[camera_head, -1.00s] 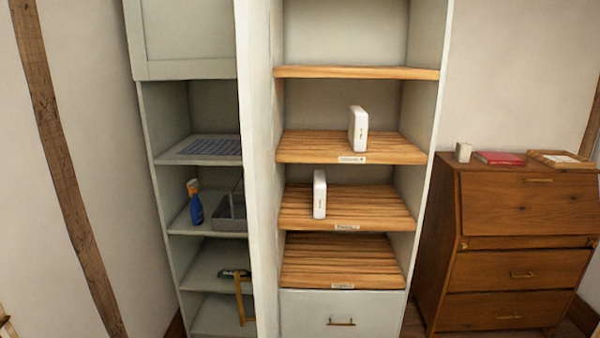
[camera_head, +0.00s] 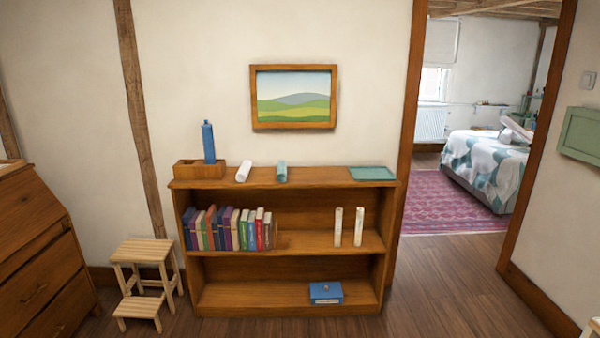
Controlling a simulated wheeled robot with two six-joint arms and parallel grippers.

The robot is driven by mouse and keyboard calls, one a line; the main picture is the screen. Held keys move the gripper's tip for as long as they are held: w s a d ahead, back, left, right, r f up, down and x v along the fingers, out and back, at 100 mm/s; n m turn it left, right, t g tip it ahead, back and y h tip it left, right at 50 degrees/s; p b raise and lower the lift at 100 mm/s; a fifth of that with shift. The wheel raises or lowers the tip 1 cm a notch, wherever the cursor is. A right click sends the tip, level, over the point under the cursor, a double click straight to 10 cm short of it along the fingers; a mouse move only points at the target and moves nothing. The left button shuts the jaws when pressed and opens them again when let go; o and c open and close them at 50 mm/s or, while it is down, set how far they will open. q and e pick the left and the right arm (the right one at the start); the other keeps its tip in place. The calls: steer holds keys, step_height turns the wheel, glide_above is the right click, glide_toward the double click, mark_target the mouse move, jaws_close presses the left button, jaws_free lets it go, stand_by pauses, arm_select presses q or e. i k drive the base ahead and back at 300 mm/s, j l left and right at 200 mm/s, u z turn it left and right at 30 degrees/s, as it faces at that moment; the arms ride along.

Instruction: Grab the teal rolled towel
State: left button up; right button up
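The teal rolled towel (camera_head: 281,172) lies on top of the low wooden bookcase (camera_head: 330,178), near its middle. It is a small light-teal roll with its end toward me. A white roll (camera_head: 244,171) lies just to its left, apart from it. Neither of my grippers shows in the head view.
A wooden box (camera_head: 200,170) with a blue bottle (camera_head: 208,142) stands at the bookcase top's left end, and a flat teal tray (camera_head: 372,174) at its right. A wooden step stool (camera_head: 146,280) stands left on the floor. Open floor (camera_head: 440,285) lies to the right, by the doorway.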

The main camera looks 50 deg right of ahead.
mark_target(281, 175)
steer(key=z, duration=1.45)
steer(key=i+l, duration=0.2)
steer(key=i, duration=0.25)
steer(key=i+l, duration=0.25)
steer(key=i, duration=0.15)
